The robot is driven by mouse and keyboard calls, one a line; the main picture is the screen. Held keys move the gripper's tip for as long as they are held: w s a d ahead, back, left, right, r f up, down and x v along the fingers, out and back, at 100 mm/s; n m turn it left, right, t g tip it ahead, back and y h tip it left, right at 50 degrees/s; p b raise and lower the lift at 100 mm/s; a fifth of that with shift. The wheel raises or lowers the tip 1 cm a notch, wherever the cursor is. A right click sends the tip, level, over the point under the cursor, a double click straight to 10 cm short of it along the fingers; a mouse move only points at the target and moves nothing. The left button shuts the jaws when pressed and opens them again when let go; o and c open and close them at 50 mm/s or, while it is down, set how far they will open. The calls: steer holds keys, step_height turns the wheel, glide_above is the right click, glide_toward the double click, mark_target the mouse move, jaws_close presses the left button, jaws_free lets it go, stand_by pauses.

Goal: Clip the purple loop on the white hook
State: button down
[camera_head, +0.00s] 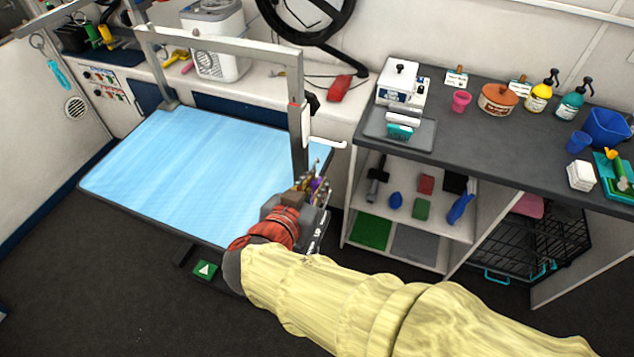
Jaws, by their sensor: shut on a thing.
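My gripper (312,190) is at the right edge of the blue grooming table, just below and in front of the grey post. It is shut on the purple loop (317,184), of which only a small purple bit shows between the fingers. The white hook (326,143) sticks out to the right from the lower part of the white bracket on the post, a little above my gripper in the picture. The loop and the hook look apart. My gripper and wrist hide most of the loop, and its exact shape cannot be told.
The grey frame (230,45) arches over the blue grooming table (180,175). A dark counter (480,130) with bottles, bowls and a blue bin stands at the right, above shelves. A red object (339,88) lies on the back ledge. A teal item (58,73) hangs at far left.

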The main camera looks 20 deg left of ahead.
steer(key=w+f+p, duration=0.1)
steer(key=w, duration=0.7)
steer(key=shift+w+d+p, duration=0.25)
steer(key=shift+d+p, duration=0.1)
stand_by(0.5)
steer(key=shift+f+b, duration=0.2)
steer(key=shift+b, duration=0.2)
steer(key=c, duration=1.7)
jaws_free()
steer(key=shift+s, duration=0.1)
steer(key=shift+b+v, duration=1.25)
steer(key=shift+v, duration=2.2)
